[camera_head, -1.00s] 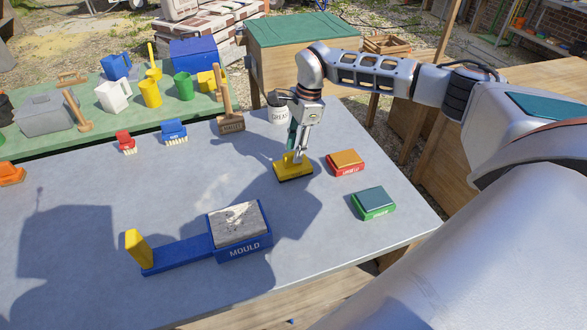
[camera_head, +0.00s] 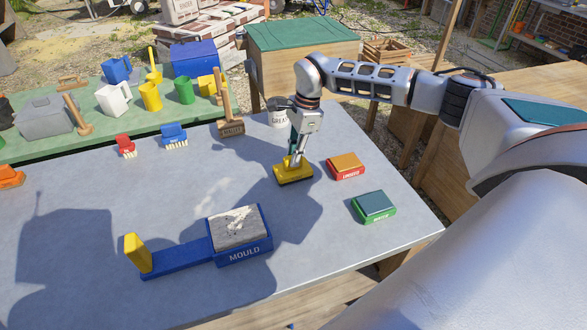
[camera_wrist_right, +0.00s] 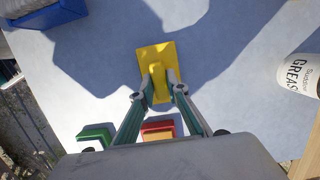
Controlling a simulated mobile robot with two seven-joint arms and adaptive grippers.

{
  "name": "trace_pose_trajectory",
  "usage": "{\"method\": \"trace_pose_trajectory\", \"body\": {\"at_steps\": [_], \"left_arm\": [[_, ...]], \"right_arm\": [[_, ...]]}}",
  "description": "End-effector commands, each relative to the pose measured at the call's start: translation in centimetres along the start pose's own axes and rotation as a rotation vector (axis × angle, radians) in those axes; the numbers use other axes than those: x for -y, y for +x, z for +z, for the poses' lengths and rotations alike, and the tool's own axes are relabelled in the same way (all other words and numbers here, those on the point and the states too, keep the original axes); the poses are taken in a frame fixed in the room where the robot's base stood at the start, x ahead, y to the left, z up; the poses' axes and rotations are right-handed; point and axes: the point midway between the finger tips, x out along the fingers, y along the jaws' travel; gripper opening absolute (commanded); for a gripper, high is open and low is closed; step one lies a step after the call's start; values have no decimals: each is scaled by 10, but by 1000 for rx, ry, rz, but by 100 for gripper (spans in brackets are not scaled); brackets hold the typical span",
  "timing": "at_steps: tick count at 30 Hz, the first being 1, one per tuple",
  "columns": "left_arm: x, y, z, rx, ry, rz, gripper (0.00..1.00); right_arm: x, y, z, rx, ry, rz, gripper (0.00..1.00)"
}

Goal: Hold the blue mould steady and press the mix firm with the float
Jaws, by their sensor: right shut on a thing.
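The blue mould (camera_head: 240,248) stands on the grey table, with a blue arm reaching left to an upright yellow block (camera_head: 137,253). Grey mix (camera_head: 235,228) fills its top, with a rough pale patch. A corner of it shows in the right wrist view (camera_wrist_right: 58,15). The yellow float (camera_head: 291,176) is behind and right of the mould, level, at or close above the table. My right gripper (camera_head: 297,161) points down, shut on the float's handle. The right wrist view shows the handle between both fingers (camera_wrist_right: 160,88). My left gripper is not in view.
An orange-topped red block (camera_head: 345,167) and a green block (camera_head: 373,207) lie right of the float. A grease pot (camera_head: 278,117), a wooden brush (camera_head: 231,127) and small red (camera_head: 125,146) and blue (camera_head: 173,135) brushes stand behind.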

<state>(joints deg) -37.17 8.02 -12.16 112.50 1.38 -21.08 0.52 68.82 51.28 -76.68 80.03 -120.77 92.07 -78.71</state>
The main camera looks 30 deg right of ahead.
Motion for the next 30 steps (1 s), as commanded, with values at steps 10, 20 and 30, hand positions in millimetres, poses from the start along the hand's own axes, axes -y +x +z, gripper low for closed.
{"method": "trace_pose_trajectory", "body": {"at_steps": [10, 20, 30], "left_arm": [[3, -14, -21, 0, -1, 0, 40], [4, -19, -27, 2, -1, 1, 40], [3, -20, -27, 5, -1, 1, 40]], "right_arm": [[0, -27, 6, 0, 0, -1, 0], [1, -49, 10, 1, 0, -2, 0], [0, -57, 11, 1, 1, 0, 0]]}}
